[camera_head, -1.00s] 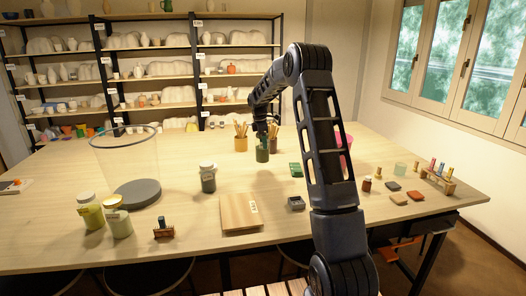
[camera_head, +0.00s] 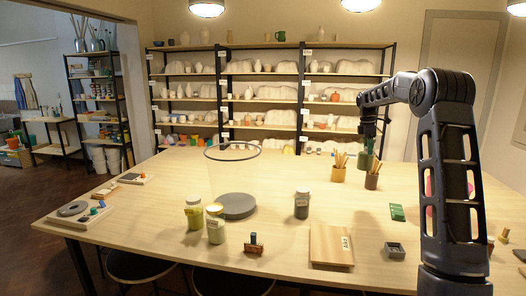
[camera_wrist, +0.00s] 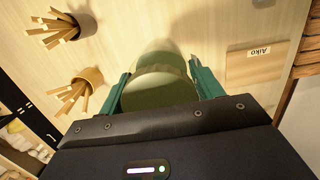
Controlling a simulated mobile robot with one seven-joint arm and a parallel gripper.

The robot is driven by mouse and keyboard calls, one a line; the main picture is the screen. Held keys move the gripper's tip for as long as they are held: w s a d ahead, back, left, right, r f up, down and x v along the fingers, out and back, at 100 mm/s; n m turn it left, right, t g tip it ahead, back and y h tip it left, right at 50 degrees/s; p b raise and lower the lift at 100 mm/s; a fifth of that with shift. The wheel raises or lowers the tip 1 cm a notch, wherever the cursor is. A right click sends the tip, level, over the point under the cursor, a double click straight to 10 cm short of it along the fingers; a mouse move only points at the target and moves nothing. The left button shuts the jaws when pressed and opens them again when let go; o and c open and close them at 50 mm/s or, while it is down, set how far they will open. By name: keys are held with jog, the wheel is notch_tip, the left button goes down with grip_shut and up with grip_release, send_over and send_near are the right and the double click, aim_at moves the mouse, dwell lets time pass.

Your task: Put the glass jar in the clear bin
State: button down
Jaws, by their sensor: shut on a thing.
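My gripper (camera_head: 369,139) is shut on a green glass jar (camera_head: 367,154) and holds it above the table, in front of the back shelves. In the wrist view the jar's pale green round top (camera_wrist: 158,92) sits between the two green fingers of my gripper (camera_wrist: 160,88). The clear bin (camera_head: 233,175), a see-through round bin with a dark rim, stands on the table to the left of my gripper, well apart from the jar. A grey disc shows through its lower part.
Two jars with green contents (camera_head: 194,213) and a dark jar (camera_head: 301,204) stand near the bin. Two pencil pots (camera_head: 338,173) are beside and below the held jar. A wooden board (camera_head: 331,245) and a small stamp (camera_head: 253,244) lie at the front.

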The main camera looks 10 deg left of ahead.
notch_tip(320, 180, up, 15)
jog(key=s+a+n+t, duration=0.15)
jog(key=a+n, duration=0.75)
jog(key=a, duration=2)
jog(key=s+a+f+n+y, duration=0.1)
jog(key=s+a+n, duration=0.5)
jog(key=a, duration=0.8)
jog(key=s+a+f+n, duration=0.1)
jog(key=s+a+n, duration=0.2)
jog(key=s+a, duration=0.75)
jog(key=w+a+f, duration=0.1)
jog(key=a+f, duration=0.1)
jog(key=f, duration=1.3)
jog(key=w+a+f, duration=0.1)
jog(key=w+f, duration=0.1)
jog(key=f, duration=1.2)
jog(key=shift+w+a+f, duration=0.15)
jog(key=shift+a+f, duration=0.25)
jog(key=shift+f, duration=0.15)
jog(key=shift+c, duration=1.4)
grip_release()
